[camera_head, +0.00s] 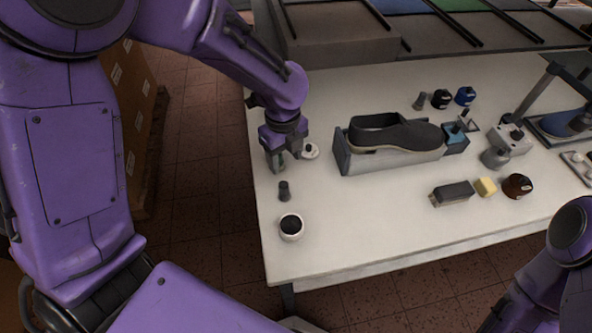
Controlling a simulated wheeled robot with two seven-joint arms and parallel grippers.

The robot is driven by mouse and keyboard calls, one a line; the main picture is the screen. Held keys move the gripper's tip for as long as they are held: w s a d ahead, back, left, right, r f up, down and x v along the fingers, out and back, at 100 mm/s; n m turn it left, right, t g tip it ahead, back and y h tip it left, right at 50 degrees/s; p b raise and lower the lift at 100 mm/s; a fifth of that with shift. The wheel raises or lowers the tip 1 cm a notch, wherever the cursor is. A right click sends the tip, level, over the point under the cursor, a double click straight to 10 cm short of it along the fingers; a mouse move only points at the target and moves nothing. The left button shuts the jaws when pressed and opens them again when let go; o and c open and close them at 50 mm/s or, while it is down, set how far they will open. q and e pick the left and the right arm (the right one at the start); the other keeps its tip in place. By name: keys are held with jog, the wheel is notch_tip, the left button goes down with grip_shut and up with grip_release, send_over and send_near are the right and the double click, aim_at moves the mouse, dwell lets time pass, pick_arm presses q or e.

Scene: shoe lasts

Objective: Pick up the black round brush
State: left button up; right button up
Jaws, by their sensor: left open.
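I cannot tell for sure which thing is the black round brush. A small round thing with a black top and white rim (291,227) lies near the table's left front corner. A small dark upright piece (284,191) stands just behind it. My left gripper (284,160) points down over the left part of the table, behind both, with its fingers apart and nothing seen between them. A white round thing with a dark centre (310,151) is close to its right finger. My right gripper is out of view; only part of that arm shows at the lower right.
A dark shoe (396,134) lies on a grey block (385,161) at the middle of the white table (370,215). The front middle is clear.

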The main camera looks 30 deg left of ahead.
aim_at(283, 185)
pick_arm(q)
jog(key=s+f, duration=0.1)
jog(key=s+f+p, duration=0.1)
jog(key=f, duration=0.1)
jog(key=s+f, duration=0.2)
jog(key=shift+d+f, duration=0.15)
jog(key=shift+d, duration=0.05)
jog(key=f, duration=0.1)
jog(key=w+f, duration=0.1)
jog(key=f, duration=0.1)
jog(key=w+f, duration=0.1)
jog(key=shift+d+f+p, duration=0.1)
jog(key=shift+f+p, duration=0.05)
jog(key=shift+p, duration=0.25)
jog(key=shift+s, duration=0.35)
jog(key=shift+s+r, duration=0.2)
jog(key=c, duration=1)
jog(key=shift+w, duration=0.1)
grip_shut()
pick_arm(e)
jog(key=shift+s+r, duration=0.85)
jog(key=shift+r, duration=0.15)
